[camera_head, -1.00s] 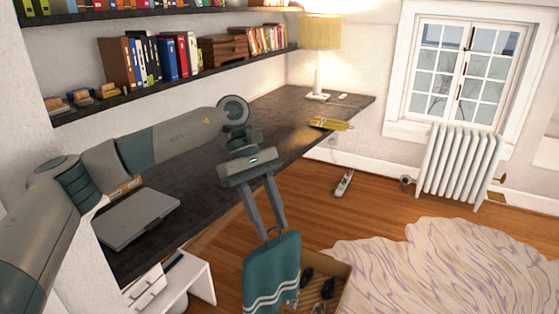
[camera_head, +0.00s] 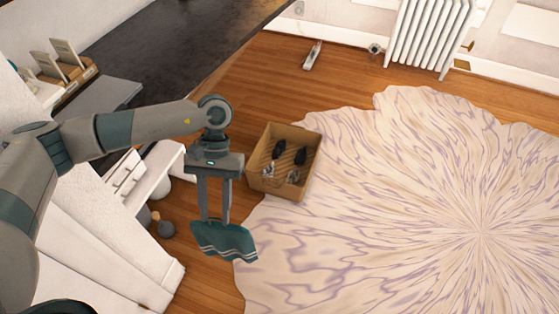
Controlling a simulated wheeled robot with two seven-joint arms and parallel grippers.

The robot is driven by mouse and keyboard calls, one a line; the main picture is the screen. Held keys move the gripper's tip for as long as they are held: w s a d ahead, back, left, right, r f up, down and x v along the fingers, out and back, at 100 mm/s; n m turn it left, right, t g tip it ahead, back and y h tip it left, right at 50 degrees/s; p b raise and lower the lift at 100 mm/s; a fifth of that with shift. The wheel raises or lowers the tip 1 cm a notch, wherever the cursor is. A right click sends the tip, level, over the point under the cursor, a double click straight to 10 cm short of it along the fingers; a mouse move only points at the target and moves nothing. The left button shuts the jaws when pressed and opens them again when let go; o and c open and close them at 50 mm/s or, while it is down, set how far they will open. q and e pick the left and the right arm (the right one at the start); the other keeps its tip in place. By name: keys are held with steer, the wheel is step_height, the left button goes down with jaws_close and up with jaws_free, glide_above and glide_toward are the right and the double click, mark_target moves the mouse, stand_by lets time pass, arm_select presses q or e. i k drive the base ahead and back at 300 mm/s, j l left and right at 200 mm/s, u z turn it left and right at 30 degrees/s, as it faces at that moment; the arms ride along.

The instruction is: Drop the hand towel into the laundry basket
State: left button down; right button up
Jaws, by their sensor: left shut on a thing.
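My left gripper (camera_head: 213,221) is shut on the teal hand towel (camera_head: 224,241), which has pale stripes near its lower edge. The towel hangs from the fingertips, seen steeply from above, in front of the wood floor and the pale rug's left edge. It is apart from the tan open box (camera_head: 261,185), which shows up and to the right of it. No thing in view is clearly a laundry basket. My right gripper is not in view.
The tan box holds several dark and grey items. A white shelf unit (camera_head: 160,172) stands under the dark desk (camera_head: 185,40) at left. A patterned rug (camera_head: 400,200) covers the right floor. A small round-bodied object (camera_head: 165,228) stands by the shelf unit. A radiator (camera_head: 430,35) is at the back.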

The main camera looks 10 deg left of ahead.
mark_target(282, 157)
steer(key=i+l+u, duration=0.1)
steer(key=i+l, duration=0.5)
steer(key=i+l+u, duration=0.1)
steer(key=i+l, duration=0.45)
steer(key=l, duration=0.1)
